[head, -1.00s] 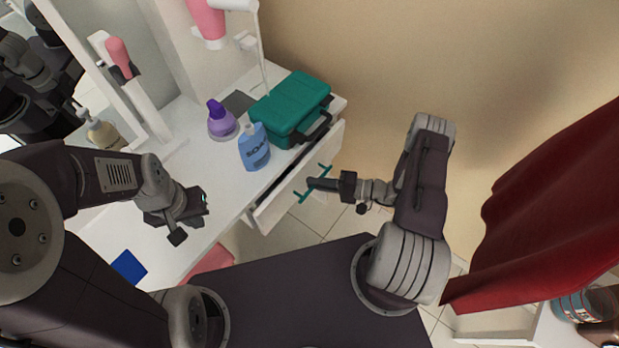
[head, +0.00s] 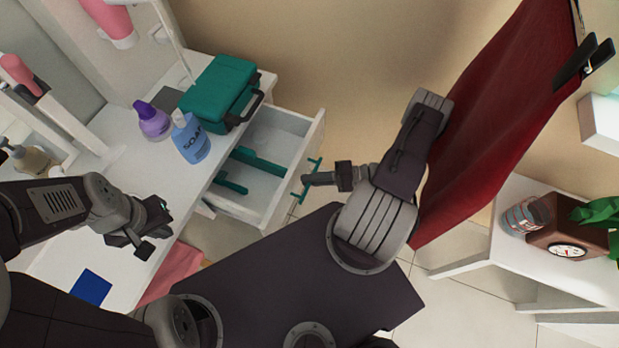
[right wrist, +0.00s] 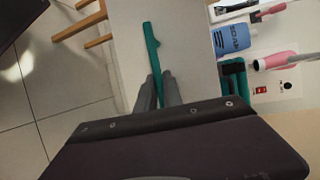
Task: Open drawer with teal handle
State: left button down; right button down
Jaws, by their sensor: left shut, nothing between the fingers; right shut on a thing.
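The white drawer (head: 286,170) stands well out from the white dressing table (head: 66,240), with teal items (head: 257,162) inside. Its teal handle (head: 314,166) is on the front face. It also shows in the right wrist view (right wrist: 150,42), running between the fingers. My right gripper (head: 308,180) is shut on the handle; in the right wrist view its fingertips (right wrist: 158,85) are on either side of the bar. My left gripper (head: 152,226) is shut and empty above the table top, to the left of the drawer. Part of the handle is hidden by the right gripper.
A teal case (head: 217,92), a blue soap bottle (head: 191,140) and a purple bottle (head: 152,122) stand on the table top. A red cloth (head: 490,110) hangs to the right. A white side table (head: 500,240) stands at the far right.

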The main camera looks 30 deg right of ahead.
dwell(0.3)
jog(key=c, duration=1.8)
grip_release()
jog(key=shift+o, duration=0.2)
